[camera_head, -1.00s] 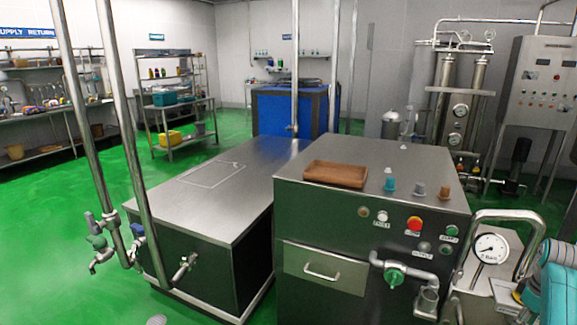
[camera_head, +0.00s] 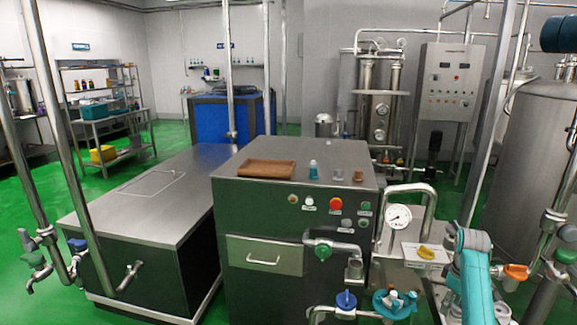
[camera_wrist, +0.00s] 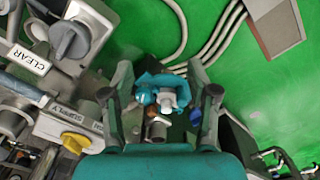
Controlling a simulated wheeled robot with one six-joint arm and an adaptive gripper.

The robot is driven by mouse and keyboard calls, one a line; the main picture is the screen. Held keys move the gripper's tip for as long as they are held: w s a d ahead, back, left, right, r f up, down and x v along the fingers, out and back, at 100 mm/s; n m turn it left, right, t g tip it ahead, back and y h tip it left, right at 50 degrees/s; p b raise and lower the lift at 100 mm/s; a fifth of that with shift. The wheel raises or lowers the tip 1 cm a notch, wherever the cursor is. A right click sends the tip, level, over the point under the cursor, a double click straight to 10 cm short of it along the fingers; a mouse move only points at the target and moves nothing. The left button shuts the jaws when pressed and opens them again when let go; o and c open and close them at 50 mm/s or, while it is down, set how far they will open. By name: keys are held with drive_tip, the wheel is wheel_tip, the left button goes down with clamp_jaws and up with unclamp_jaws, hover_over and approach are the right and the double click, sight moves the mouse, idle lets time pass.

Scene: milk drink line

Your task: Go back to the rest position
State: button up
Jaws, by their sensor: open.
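My gripper (camera_wrist: 160,98) shows in the wrist view with its two dark fingers spread apart and nothing clasped between them. A teal part with a pale fitting (camera_wrist: 167,98) shows in the gap, and I cannot tell how far beyond the fingertips it is. In the head view my teal arm link rises at the lower right; I cannot make out the gripper there. A grey knob (camera_wrist: 72,40) and a yellow knob (camera_wrist: 74,142) with labels lie left of the fingers in the wrist view.
A steel cabinet (camera_head: 262,217) with a brown tray (camera_head: 265,169) on top stands left of my arm. A pressure gauge (camera_head: 398,217), pipes and a blue-handled valve (camera_head: 346,299) are close by. A large tank (camera_head: 530,150) stands right. Green floor (camera_wrist: 230,75) shows in the wrist view.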

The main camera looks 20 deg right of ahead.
drive_tip(key=s+a+f+t+h, duration=0.1)
drive_tip(key=a+f+t+h, duration=0.15)
drive_tip(key=a+f, duration=1.5)
drive_tip(key=s+a+f+m+t, duration=0.1)
drive_tip(key=s+a+f+t, duration=0.1)
drive_tip(key=s+a+f, duration=0.4)
drive_tip(key=s+a+f+t, duration=0.2)
drive_tip(key=s+a, duration=0.3)
drive_tip(key=a, duration=0.4)
drive_tip(key=s+a+r+t, duration=0.2)
drive_tip(key=s+a+r, duration=0.1)
drive_tip(key=s+a, duration=0.45)
drive_tip(key=s+a+r+m+t+y, duration=0.1)
drive_tip(key=s+a+r+t, duration=0.2)
drive_tip(key=s+r, duration=0.7)
drive_tip(key=s+a+r+t+y, duration=0.1)
drive_tip(key=s+a+r+t, duration=0.2)
drive_tip(key=s+a+r, duration=0.3)
drive_tip(key=s+r, duration=0.5)
drive_tip(key=r, duration=0.4)
drive_tip(key=shift+a+r+m+y, duration=0.15)
drive_tip(key=shift+r+m+y, duration=0.2)
drive_tip(key=shift+r+m, duration=0.05)
drive_tip(key=shift+c, duration=0.2)
